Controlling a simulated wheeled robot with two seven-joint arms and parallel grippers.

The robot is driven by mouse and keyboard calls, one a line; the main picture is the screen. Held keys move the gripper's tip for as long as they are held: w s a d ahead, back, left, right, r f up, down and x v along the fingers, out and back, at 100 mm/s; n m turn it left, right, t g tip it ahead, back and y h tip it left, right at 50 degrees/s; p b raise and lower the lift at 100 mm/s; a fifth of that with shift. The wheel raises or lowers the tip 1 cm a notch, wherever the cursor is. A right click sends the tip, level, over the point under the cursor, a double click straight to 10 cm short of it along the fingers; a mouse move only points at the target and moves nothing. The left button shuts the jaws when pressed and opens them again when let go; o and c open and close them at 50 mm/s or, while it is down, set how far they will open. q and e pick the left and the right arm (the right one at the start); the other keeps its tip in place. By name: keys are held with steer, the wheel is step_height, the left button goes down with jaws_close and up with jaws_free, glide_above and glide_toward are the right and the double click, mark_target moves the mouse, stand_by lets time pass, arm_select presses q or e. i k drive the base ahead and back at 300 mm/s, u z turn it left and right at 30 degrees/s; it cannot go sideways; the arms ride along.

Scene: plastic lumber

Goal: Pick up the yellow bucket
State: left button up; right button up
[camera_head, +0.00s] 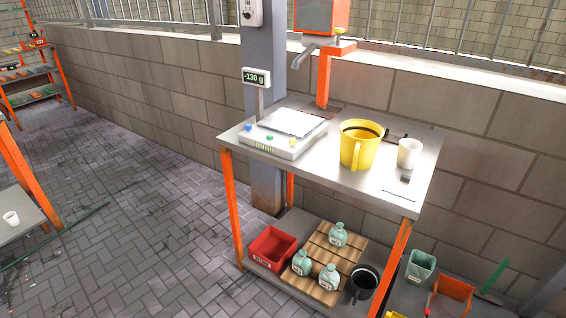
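The yellow bucket (358,150) stands upright on the metal top of the orange-legged table (330,178). Neither of my grippers shows in the head view.
The scale (285,135) has a display reading "-130 g" (256,78). The white cup (409,153) is close by the bucket. The lower shelf holds a red bin (271,248), several bottles and a dark jug (363,283). Paved floor (130,220) at left is mostly clear.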

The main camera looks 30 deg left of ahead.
mark_target(358, 149)
steer(key=u, duration=0.45)
steer(key=k, duration=0.25)
steer(key=z, duration=0.95)
steer(key=i, duration=0.85)
steer(key=u, duration=0.65)
steer(key=i, duration=0.7)
steer(key=z, duration=1.2)
steer(key=k, duration=1.2)
steer(key=u, duration=1.85)
steer(key=i, duration=0.55)
steer(key=u, duration=0.05)
